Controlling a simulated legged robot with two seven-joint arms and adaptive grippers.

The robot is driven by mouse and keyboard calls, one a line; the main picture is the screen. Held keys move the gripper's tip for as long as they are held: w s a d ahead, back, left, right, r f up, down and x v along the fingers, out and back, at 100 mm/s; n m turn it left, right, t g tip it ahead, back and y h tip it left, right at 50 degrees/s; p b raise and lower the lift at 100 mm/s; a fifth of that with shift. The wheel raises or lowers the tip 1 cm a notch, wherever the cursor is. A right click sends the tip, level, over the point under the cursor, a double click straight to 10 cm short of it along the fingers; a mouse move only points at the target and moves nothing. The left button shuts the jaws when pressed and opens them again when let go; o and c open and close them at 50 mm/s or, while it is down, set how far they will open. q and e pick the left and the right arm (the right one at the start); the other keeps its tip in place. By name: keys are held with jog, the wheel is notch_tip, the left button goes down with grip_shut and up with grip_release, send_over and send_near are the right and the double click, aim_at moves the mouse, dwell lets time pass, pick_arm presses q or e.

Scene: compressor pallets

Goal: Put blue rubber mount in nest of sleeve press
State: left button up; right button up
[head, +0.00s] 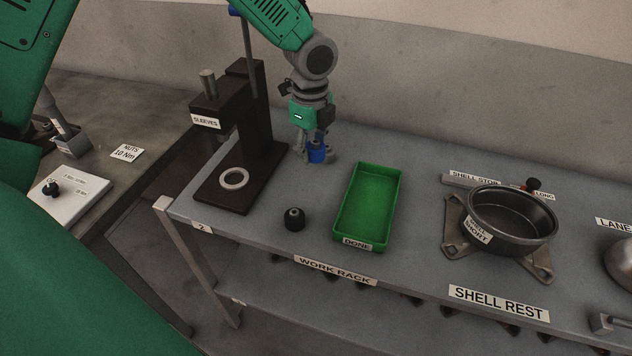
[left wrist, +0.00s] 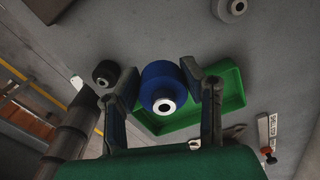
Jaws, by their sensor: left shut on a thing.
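The blue rubber mount (head: 316,152) is between the fingers of my left gripper (head: 314,154), low over the table to the right of the press. In the left wrist view the mount (left wrist: 163,88) shows as a blue cylinder with a pale metal centre, and the left gripper (left wrist: 165,95) is shut on it. The sleeve press (head: 252,120) is black with a SLEEVES label. Its nest, a pale ring (head: 234,179), lies on the press base and looks empty. My right gripper is not in view.
A dark round shell (head: 510,219) rests farther right on SHELL REST.

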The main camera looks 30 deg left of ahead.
pick_arm(q)
send_over(312, 187)
notch_tip(312, 187, down, 5)
jog(key=shift+f, duration=0.1)
notch_tip(312, 187, down, 4)
jog(key=shift+f+p, duration=0.25)
jog(key=shift+p, duration=0.2)
jog(key=shift+f, duration=0.15)
jog(key=o, duration=1.2)
jog(key=shift+c, duration=0.2)
